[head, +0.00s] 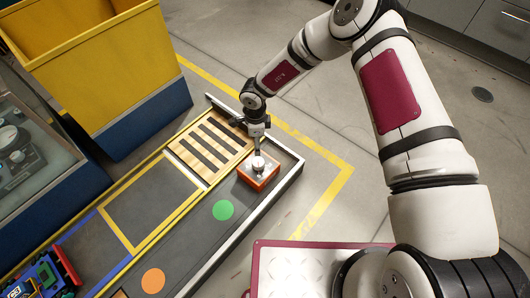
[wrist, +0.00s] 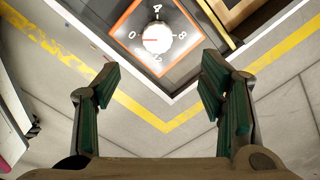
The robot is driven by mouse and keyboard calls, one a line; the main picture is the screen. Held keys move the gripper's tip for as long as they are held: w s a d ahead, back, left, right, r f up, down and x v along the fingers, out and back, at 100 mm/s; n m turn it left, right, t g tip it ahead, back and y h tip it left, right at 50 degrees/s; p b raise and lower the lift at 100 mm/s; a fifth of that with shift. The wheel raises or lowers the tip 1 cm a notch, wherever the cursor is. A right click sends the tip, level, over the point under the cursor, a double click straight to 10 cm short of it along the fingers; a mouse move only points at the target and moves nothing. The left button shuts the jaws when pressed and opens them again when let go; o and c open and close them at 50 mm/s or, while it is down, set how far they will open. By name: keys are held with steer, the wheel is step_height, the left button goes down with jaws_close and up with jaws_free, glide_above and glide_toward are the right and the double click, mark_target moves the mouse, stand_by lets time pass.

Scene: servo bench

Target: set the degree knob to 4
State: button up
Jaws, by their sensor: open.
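The degree knob (wrist: 157,38) is a white round dial on an orange-edged box with a pale top. Its red pointer mark points left, at the 0. The 4 is at the top and the 8 at the right of the dial in the wrist view. In the head view the orange box (head: 262,183) stands near the right end of the bench, with the knob (head: 259,163) on top. My gripper (head: 257,149) is over the knob. In the wrist view my gripper (wrist: 160,76) is open and empty, its fingers apart and the knob ahead between them.
A slatted wooden panel (head: 224,149) lies beside the box on the bench. Green (head: 223,210) and orange (head: 153,281) discs mark the bench top. A yellow bin (head: 110,80) stands behind at left. Colourful parts (head: 45,279) sit at the lower left.

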mark_target(258, 162)
step_height(258, 162, down, 14)
steer(key=b, duration=0.6)
steer(key=shift+d, duration=0.1)
steer(key=shift+s, duration=0.1)
steer(key=shift+c, duration=0.3)
steer(key=c, duration=1.1)
